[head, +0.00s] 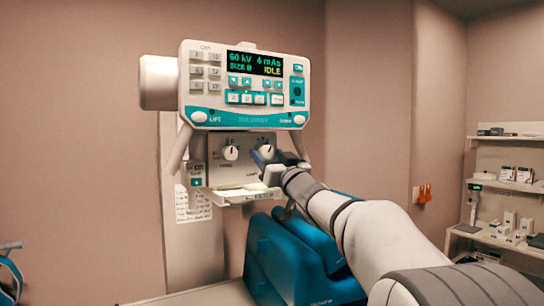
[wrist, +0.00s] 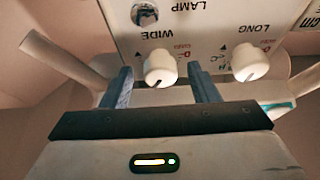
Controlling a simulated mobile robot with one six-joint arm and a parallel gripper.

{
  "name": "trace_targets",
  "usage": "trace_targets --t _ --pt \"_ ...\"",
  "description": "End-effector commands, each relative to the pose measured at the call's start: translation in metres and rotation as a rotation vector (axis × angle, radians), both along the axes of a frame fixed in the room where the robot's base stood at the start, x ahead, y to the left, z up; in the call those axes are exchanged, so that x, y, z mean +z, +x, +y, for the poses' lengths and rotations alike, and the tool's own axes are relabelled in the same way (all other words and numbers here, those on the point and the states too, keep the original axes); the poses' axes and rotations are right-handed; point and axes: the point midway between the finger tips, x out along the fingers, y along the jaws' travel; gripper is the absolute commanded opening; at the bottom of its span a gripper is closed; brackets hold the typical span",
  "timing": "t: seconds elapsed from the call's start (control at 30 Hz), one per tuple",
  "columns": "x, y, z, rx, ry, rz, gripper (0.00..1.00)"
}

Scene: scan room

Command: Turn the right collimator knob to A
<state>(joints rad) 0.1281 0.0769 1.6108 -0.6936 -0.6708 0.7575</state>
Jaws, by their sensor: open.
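The collimator panel (head: 238,172) is under the console and carries two white knobs. The left knob (head: 230,152) shows clearly; the right knob (head: 265,150) is partly hidden by my gripper (head: 268,158). The wrist view is upside down, so the right knob, labelled WIDE, appears there on the left (wrist: 160,68), and the LONG knob on the right (wrist: 250,64). My gripper's (wrist: 162,84) blue fingers are open, one on each side of the WIDE knob, with gaps visible. Its dark pointer mark faces down in the wrist view; the letter it points to is unclear.
The console (head: 245,88) with its IDLE display hangs just above the panel. A lit tray-like ledge (head: 240,194) juts out below the knobs. A blue padded chair (head: 290,255) stands below my arm. Shelves (head: 510,200) are far right.

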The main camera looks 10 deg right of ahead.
Motion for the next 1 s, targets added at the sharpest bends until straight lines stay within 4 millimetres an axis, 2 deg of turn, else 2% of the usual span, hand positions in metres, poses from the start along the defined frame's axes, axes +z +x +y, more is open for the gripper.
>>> trace_targets --t 0.17,0.7,0.73,1.0 --pt "-0.0003 0.0001 -0.0002 -0.001 0.0 0.0 0.55" --pt "-0.0006 -0.0001 -0.001 -0.002 0.0 0.001 0.11" --pt "-0.0007 0.0001 -0.0088 -0.007 -0.001 0.001 0.1" --pt "-0.0005 0.0003 -0.0041 -0.006 -0.032 -0.009 0.1"
